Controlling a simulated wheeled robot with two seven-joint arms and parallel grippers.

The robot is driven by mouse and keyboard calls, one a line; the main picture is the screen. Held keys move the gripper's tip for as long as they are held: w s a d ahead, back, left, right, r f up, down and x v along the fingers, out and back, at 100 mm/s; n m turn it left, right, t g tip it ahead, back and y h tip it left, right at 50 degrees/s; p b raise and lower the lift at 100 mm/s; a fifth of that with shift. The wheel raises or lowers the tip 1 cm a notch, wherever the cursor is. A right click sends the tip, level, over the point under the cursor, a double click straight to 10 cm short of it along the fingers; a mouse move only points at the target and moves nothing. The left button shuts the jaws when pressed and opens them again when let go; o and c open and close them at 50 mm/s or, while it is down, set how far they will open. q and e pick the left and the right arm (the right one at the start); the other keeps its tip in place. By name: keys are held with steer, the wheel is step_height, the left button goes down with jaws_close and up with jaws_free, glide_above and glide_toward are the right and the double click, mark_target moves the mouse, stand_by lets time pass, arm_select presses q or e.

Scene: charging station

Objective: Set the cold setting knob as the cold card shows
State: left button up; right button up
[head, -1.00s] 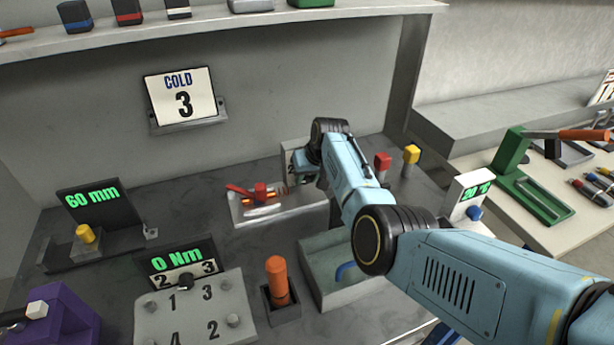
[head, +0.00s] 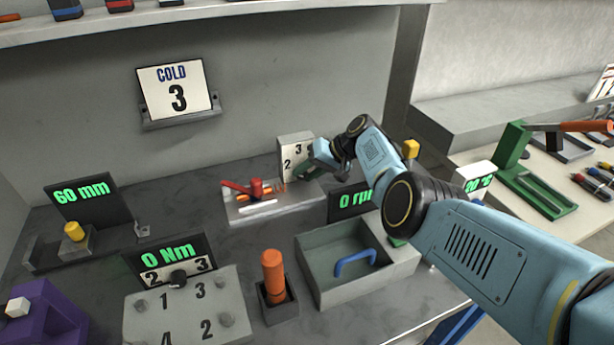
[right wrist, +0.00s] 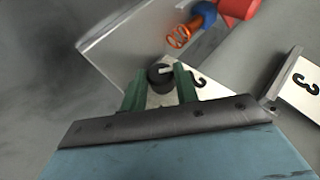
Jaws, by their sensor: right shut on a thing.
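The cold card (head: 176,92) stands on a holder on the back wall and reads COLD 3. A pale dial box (head: 293,143) with the digits 3 and 2 showing stands on the bench below and right of it. My right gripper (head: 303,173) is at the front of this box and hides its knob in the head view. In the right wrist view a black knob (right wrist: 157,84) with a white pointer mark sits between the green fingers of my right gripper (right wrist: 161,88), which is shut on it. One digit shows beside it, partly covered. My left gripper is not in view.
A tray with a red-handled part (head: 256,188) lies just left of the dial box. An rpm display (head: 352,200) and an open bin with a blue handle (head: 318,284) stand in front and to the right. An orange-handled tool (head: 272,270) stands upright nearer.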

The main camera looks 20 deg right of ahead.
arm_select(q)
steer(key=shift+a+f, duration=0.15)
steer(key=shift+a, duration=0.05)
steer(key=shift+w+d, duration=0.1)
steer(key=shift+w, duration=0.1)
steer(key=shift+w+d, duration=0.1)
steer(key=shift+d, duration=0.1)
arm_select(e)
steer(key=o, duration=1)
steer(key=shift+s+d+r+p, duration=0.1)
steer(key=shift+d+r+p, duration=0.2)
steer(key=shift+r+p, duration=0.05)
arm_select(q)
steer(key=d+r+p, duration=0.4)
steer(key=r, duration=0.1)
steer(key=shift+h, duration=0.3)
arm_select(e)
steer(key=shift+v, duration=6.2)
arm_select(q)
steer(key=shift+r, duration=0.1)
arm_select(e)
steer(key=shift+d+f, duration=0.1)
